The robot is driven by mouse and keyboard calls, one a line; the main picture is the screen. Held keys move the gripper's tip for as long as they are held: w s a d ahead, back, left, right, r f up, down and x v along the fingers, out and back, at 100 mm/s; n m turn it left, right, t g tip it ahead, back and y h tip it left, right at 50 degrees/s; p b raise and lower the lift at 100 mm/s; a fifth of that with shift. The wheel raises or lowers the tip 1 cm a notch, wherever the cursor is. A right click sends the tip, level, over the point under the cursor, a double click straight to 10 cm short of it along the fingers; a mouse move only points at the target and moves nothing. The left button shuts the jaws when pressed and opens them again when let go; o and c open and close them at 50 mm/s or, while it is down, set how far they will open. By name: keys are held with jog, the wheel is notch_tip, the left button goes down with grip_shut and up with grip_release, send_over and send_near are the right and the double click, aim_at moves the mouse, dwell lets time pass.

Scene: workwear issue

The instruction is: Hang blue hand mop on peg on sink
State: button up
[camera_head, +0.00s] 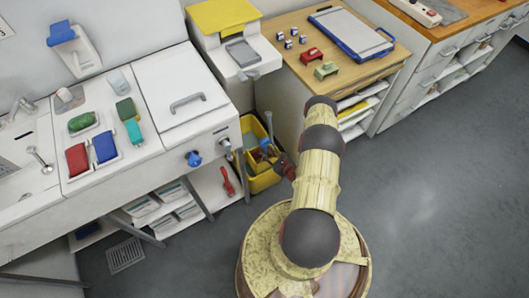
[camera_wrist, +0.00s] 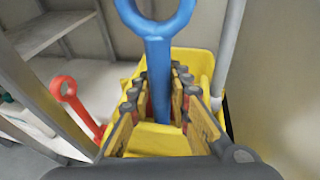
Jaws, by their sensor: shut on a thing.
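The blue hand mop shows in the wrist view as a blue handle (camera_wrist: 158,52) with a ring at its end; its lower part is hidden between the fingers. My gripper (camera_wrist: 161,82) is shut on this handle, over the yellow bucket (camera_wrist: 204,62). In the head view my gripper (camera_head: 284,167) is beside the yellow bucket (camera_head: 262,182), and a small blue part of the mop (camera_head: 265,143) shows there. The white sink unit (camera_head: 170,148) stands to the left. On its front are a blue item (camera_head: 193,158) and a grey knob-like piece (camera_head: 225,145), possibly a peg.
A red-handled tool (camera_head: 227,181) lies on the low shelf beside the bucket. A wooden-topped cabinet (camera_head: 289,55) stands behind my arm. A pale pole (camera_wrist: 228,45) rises close right of the mop. The grey floor at right is clear.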

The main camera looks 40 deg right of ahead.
grip_shut()
jog(key=shift+w+d+r, duration=0.15)
jog(key=shift+w+d, duration=0.1)
jog(key=shift+w, duration=0.6)
jog(key=o, duration=0.8)
grip_release()
jog(key=shift+o, duration=0.2)
jog(key=shift+s, duration=0.1)
jog(key=v, duration=1.1)
jog(key=shift+s, duration=0.4)
jog(key=shift+r, duration=0.15)
